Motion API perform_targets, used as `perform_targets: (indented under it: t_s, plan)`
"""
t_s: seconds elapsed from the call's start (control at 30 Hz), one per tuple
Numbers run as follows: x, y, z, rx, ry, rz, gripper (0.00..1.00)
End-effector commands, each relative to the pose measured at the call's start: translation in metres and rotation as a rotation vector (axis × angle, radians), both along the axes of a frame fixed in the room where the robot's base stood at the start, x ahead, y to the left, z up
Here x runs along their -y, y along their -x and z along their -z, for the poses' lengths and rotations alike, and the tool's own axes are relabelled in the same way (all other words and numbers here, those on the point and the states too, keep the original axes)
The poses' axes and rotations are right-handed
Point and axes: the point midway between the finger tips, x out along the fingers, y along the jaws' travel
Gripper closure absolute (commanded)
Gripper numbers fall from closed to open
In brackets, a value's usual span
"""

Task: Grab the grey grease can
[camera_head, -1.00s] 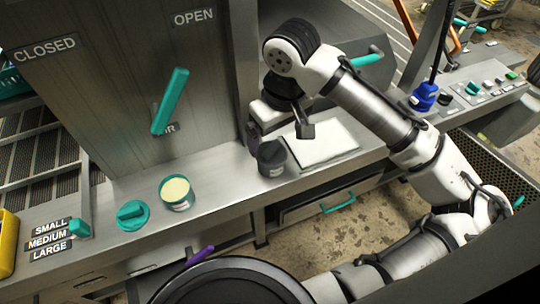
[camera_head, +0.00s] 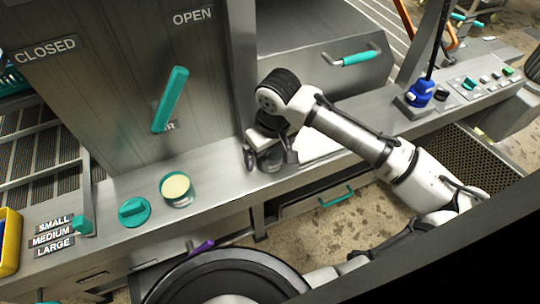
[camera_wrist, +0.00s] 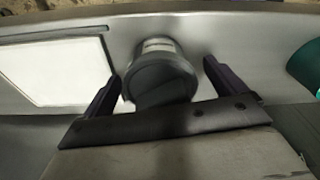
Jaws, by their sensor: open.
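The grey grease can (camera_head: 271,158) stands upright on the steel ledge, partly hidden by my gripper in the head view. In the wrist view the can (camera_wrist: 162,72) shows its dark round lid and a pale label on its side. My gripper (camera_head: 269,163) is open, with one finger on each side of the can. In the wrist view the fingers (camera_wrist: 159,84) flank the can, with a small gap visible on both sides.
A white pad (camera_head: 320,146) lies right of the can. The steel panel (camera_head: 120,90) rises behind the ledge. A blue knob (camera_head: 419,92) is farther right.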

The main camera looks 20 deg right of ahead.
Motion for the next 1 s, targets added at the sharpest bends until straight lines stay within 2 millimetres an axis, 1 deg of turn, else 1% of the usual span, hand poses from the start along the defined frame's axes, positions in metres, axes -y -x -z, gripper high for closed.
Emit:
perform_targets:
  t_s: [0.07,0.4,0.47,0.5,0.8,0.93,1.0]
  plan:
    - [0.0,0.0,0.0,0.0,0.0,0.0,0.04]
    - [0.0,0.0,0.0,0.0,0.0,0.0,0.49]
    - [0.0,0.0,-0.001,0.0,0.0,0.0,0.56]
    - [0.0,0.0,-0.001,0.001,0.0,0.0,0.59]
    - [0.0,0.0,-0.004,0.001,0.0,0.0,0.59]
    - [0.0,-0.001,-0.015,0.002,0.001,0.0,0.59]
    - [0.0,-0.001,-0.026,0.003,0.0,-0.001,0.59]
